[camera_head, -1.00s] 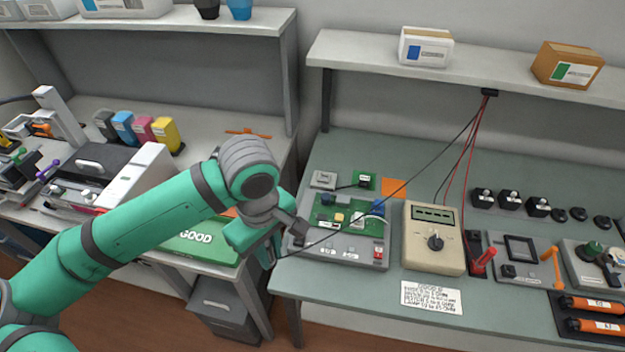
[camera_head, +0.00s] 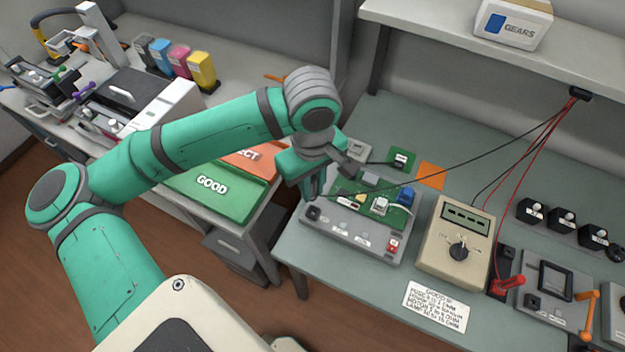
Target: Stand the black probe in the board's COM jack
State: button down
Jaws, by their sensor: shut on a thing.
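The grey board unit (camera_head: 345,225) with a green circuit board on top lies on the bench. My gripper (camera_head: 313,196) points down over its left end. It is shut on the black probe, which is mostly hidden by the fingers; a thin black lead (camera_head: 450,160) runs from it up to the shelf clip. A dark round spot (camera_head: 313,212) shows on the board's front left corner just below the fingers. I cannot tell whether it is the COM jack, or whether the probe touches it.
A beige multimeter (camera_head: 470,225) stands right of the board. A red probe (camera_head: 509,283) rests in a dark holder beside it. A white note (camera_head: 435,306) lies in front. The green GOOD tray (camera_head: 220,190) is on the left bench.

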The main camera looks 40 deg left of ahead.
jog(key=shift+d+f, duration=0.15)
jog(key=shift+f, duration=2.85)
jog(key=shift+d, duration=0.1)
jog(key=shift+w+f, duration=0.1)
jog(key=shift+f, duration=0.4)
jog(key=shift+f, duration=0.15)
